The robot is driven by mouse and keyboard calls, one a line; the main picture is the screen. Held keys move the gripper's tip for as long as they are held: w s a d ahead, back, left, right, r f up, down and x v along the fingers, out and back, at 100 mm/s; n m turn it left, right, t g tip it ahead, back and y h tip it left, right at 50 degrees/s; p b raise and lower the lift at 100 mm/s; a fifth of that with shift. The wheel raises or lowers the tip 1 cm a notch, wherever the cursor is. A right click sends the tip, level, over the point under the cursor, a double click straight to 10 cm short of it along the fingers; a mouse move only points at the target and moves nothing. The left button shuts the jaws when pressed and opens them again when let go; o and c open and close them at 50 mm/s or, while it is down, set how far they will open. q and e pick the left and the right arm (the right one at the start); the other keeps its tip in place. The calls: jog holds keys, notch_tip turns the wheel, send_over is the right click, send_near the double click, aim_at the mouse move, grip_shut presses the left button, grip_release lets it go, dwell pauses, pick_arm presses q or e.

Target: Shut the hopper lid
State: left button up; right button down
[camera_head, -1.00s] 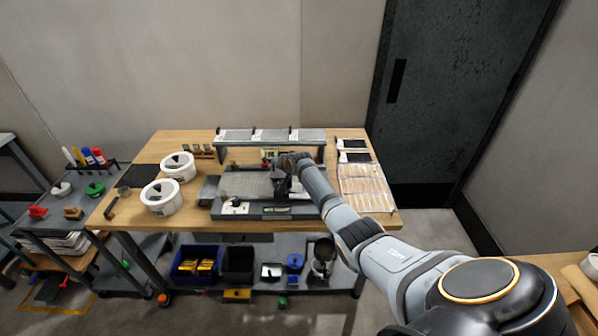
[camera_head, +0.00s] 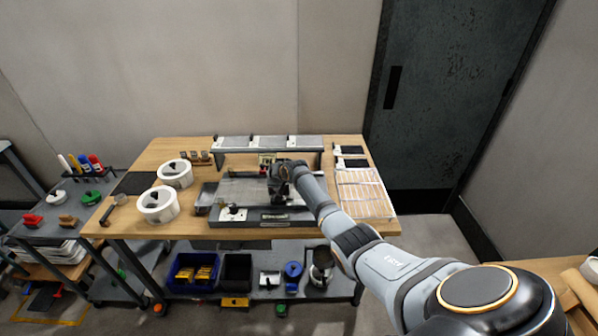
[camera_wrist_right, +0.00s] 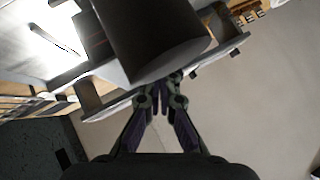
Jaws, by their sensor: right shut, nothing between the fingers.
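A low grey machine (camera_head: 225,192) stands at the middle of the wooden bench. Behind it is a raised rack with three pale flat tops (camera_head: 270,142). I cannot tell for certain which part is the hopper lid. My right gripper (camera_head: 279,192) is over the machine, pointing down and partly hidden by its own wrist. In the right wrist view the right gripper's fingers (camera_wrist_right: 160,92) are together and empty. A large dark grey rounded piece (camera_wrist_right: 155,38) is just beyond the fingertips; whether they touch is unclear. My left gripper is out of view.
Two white rolls (camera_head: 158,204) (camera_head: 175,173) stand on the left of the bench (camera_head: 120,220). A wire rack (camera_head: 363,193) lies at the right. A grey cart (camera_head: 75,205) with markers is at far left. Bins (camera_head: 237,269) sit on the shelf below.

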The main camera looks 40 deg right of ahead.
notch_tip(320, 180, up, 5)
jog(key=p, duration=0.3)
jog(key=shift+s+f, duration=0.1)
jog(key=s+a+r, duration=0.4)
jog(key=s+r, duration=0.1)
jog(key=r, duration=0.1)
jog(key=shift+s+r+b, duration=0.15)
jog(key=shift+s+b, duration=0.15)
jog(key=shift+s, duration=0.05)
